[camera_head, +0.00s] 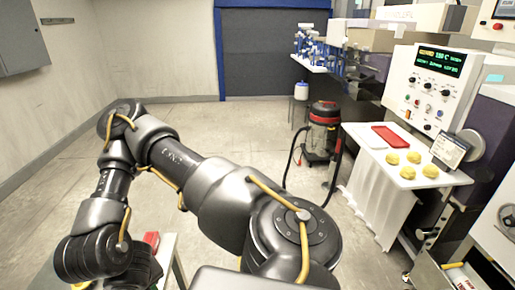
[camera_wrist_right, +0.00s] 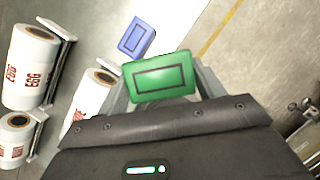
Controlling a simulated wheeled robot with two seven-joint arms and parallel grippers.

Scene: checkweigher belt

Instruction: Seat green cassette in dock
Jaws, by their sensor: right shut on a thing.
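The green cassette (camera_wrist_right: 160,77) has a dark rectangular outline on its face. In the right wrist view my right gripper (camera_wrist_right: 162,88) is shut on it, with a grey finger on each side. No dock can be made out in either view. In the head view an arm of mine crosses the lower left, but no gripper fingers show there.
White printed rolls (camera_wrist_right: 33,65) are at the left of the wrist view. In the head view a white table (camera_head: 385,172) holds a red tray (camera_head: 391,137) and several yellow lumps (camera_head: 411,157). A black-and-red vacuum (camera_head: 322,130) stands beside it. Open floor (camera_head: 200,125) lies beyond my arm.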

